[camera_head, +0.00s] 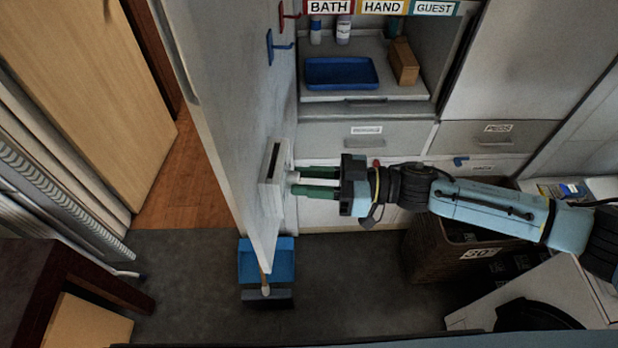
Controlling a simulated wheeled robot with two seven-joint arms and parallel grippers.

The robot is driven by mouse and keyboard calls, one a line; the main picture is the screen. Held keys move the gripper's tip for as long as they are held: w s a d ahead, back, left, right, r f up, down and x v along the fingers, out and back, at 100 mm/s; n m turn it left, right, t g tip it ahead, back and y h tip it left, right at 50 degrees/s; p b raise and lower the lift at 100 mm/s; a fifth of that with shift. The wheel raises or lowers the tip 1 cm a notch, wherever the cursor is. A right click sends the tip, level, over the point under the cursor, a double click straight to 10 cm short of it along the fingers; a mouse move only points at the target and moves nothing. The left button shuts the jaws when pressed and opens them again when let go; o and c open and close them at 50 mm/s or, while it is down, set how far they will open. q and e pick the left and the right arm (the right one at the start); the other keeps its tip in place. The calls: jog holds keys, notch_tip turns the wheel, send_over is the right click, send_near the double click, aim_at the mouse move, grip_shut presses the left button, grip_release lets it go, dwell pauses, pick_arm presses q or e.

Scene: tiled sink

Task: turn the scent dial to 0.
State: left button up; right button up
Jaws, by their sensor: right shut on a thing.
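The scent dial (293,177) is a small pale knob on a white box (272,185) fixed to the grey wall panel at centre-left. My right gripper (297,182) comes in from the right, with its green fingers pointing left at the box. The fingers are shut on the dial, which is mostly hidden between them. The dial's numbers cannot be read from here. My left gripper is not in view.
Red (288,16) and blue (277,46) hooks are on the panel above the box. A blue tray (341,72) sits on a shelf behind. A blue dustpan (266,262) lies below the panel. A brown basket (440,250) stands under my right arm.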

jog(key=shift+n, duration=0.3)
jog(key=shift+n+b, duration=0.65)
jog(key=shift+n, duration=7.85)
jog(key=o, duration=1)
